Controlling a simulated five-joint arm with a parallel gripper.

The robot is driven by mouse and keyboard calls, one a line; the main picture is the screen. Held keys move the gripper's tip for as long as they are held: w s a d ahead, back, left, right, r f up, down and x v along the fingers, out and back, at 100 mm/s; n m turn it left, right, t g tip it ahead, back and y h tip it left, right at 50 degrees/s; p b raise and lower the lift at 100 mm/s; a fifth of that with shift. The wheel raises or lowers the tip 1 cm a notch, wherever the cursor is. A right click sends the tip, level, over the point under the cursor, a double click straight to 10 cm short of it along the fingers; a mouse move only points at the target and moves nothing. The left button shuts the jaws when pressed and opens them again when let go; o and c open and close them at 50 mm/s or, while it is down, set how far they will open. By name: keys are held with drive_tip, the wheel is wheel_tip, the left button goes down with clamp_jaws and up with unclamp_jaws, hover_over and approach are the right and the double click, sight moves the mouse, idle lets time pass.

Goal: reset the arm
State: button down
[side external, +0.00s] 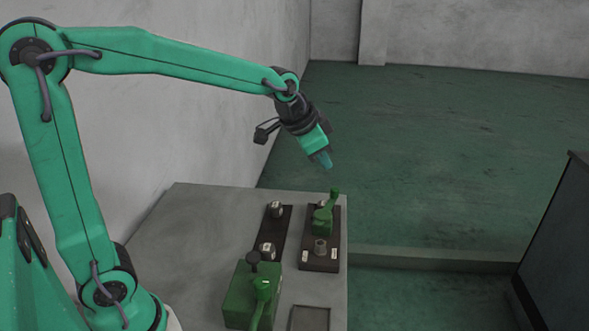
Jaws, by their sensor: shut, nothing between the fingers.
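My gripper (325,160) hangs at the end of my green arm in the side external view. It points down and slightly right, in the air above the far right part of the grey worktable (190,222). Its bluish fingertips are shut with nothing between them. They appear a little above a green lever-like part (327,211) on a dark plate, with a visible gap in the picture.
The dark right plate (314,262) also carries a metal cylinder (320,247). A dark strip beside it holds small metal fittings (276,209). A green box (247,296) with a black knob stands in front, beside a shallow tray (309,318). A dark cabinet (560,250) stands right.

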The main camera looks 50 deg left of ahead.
drive_tip(key=s+a+f+n, duration=0.1)
drive_tip(key=s+n, duration=0.3)
drive_tip(key=s, duration=1.8)
drive_tip(key=shift+s+n+g, duration=0.15)
drive_tip(key=shift+n+g, duration=0.15)
drive_tip(key=c, duration=2)
unclamp_jaws()
drive_tip(key=shift+a+f, duration=0.1)
drive_tip(key=o, duration=0.7)
drive_tip(key=shift+o, duration=0.5)
drive_tip(key=shift+w+r, duration=0.3)
drive_tip(key=shift+w, duration=0.15)
drive_tip(key=w+a+r+m+g, duration=0.1)
drive_tip(key=w+r, duration=0.1)
drive_tip(key=w, duration=0.7)
drive_tip(key=w+a+r+m+g, duration=0.1)
drive_tip(key=w+a+r+g, duration=0.1)
drive_tip(key=w, duration=0.7)
drive_tip(key=w+a+f+g, duration=0.1)
drive_tip(key=w+f, duration=0.3)
drive_tip(key=w, duration=0.1)
drive_tip(key=w+a+f+m, duration=0.1)
drive_tip(key=w+a+f, duration=0.1)
drive_tip(key=w+f, duration=0.2)
drive_tip(key=w+a+f+g, duration=0.1)
drive_tip(key=w+f, duration=0.3)
drive_tip(key=w, duration=0.4)
drive_tip(key=shift+w+a+f+g, duration=0.2)
drive_tip(key=shift+a+f+g, duration=0.1)
drive_tip(key=shift+a, duration=0.3)
